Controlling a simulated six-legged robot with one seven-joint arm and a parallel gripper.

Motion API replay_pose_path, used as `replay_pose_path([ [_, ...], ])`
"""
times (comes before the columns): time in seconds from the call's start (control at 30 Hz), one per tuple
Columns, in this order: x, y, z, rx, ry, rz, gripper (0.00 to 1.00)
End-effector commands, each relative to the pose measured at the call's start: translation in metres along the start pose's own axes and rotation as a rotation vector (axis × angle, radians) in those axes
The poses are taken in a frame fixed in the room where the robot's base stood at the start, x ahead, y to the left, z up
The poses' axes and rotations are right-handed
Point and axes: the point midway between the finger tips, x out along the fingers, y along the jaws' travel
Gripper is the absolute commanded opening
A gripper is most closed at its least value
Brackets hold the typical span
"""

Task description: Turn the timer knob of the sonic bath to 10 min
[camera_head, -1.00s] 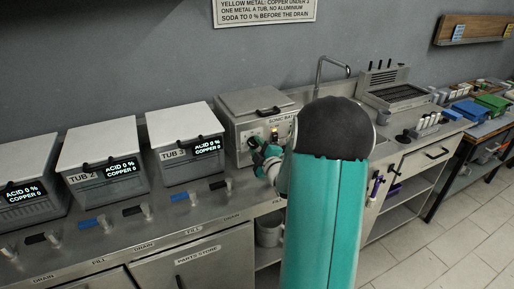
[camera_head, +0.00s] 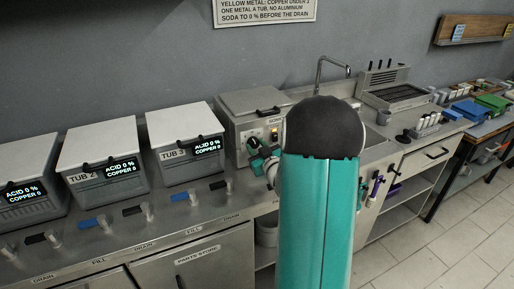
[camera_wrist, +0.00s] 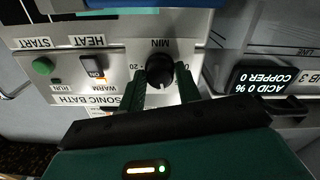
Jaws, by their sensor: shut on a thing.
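The sonic bath (camera_head: 240,104) is a grey box with a lid and a front panel, beyond the tubs in the head view. Its black timer knob (camera_wrist: 160,70) shows in the wrist view, where the panel appears upside down, with MIN above it and a 20 to its left. I cannot read the knob's setting. My gripper (camera_wrist: 161,80) is shut on the knob, one green finger on each side. In the head view my gripper (camera_head: 260,160) is at the panel, and my arm hides the panel's right part.
On the panel are a green START button (camera_wrist: 43,66) and a HEAT switch (camera_wrist: 93,66). Tub 3 (camera_head: 187,152) stands just left of the bath. Several taps line the counter's front. A sink with a tall faucet (camera_head: 320,72) is to the right.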

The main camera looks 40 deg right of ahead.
Motion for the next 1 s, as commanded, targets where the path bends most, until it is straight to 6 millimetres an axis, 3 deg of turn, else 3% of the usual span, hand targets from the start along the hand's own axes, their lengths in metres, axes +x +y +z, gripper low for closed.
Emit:
replay_pose_path([
  [0.4, -0.0003, -0.0005, -0.0003, 0.207, 0.001, -0.001, 0.10],
  [0.93, -0.0003, -0.0003, -0.0003, 0.235, 0.001, -0.001, 0.10],
  [0.97, -0.0003, -0.0003, -0.0003, 0.235, 0.001, -0.001, 0.35],
  [1.0, -0.0003, -0.0003, -0.0003, 0.234, 0.001, -0.001, 0.43],
])
